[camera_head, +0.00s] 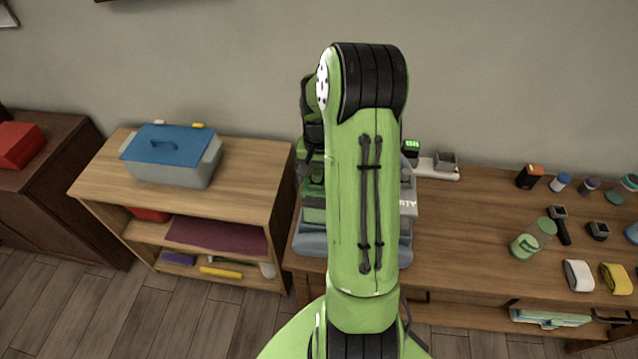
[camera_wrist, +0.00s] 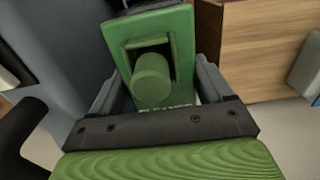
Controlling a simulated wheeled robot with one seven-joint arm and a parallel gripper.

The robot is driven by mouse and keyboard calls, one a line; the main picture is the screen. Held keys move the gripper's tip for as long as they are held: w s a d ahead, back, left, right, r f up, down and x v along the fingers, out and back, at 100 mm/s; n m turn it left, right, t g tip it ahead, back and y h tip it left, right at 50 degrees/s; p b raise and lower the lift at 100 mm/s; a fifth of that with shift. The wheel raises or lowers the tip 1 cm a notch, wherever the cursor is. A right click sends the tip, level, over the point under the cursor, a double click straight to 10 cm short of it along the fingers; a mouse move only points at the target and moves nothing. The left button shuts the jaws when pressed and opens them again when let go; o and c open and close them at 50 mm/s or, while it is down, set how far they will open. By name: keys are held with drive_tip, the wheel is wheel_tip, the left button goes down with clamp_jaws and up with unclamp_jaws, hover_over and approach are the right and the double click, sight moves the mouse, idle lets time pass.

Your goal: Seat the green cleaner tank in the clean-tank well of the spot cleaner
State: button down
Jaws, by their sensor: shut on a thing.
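The green cleaner tank (camera_wrist: 182,25) fills the upper middle of the wrist view, with a recessed opening and a round green knob facing the camera. My gripper (camera_wrist: 155,80) is shut on it, one grey finger on each side. In the head view my own arm covers most of the spot cleaner (camera_head: 405,235), a grey-blue machine on the wooden table. Only its sides and base edge show. Green parts show just left of my arm, but I cannot tell which belong to the tank. The clean-tank well is hidden, so I cannot tell whether the tank touches it.
A low shelf (camera_head: 245,160) with a grey blue-lidded bin (camera_head: 172,165) stands at the left. On the table (camera_head: 465,235), a white strip with small devices (camera_head: 435,170) lies behind the cleaner. Jars, rolls and small gadgets crowd the right end. Bare wood lies right of the cleaner.

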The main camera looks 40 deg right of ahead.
drive_tip(key=shift+f, duration=1.5)
drive_tip(key=shift+f, duration=0.15)
unclamp_jaws()
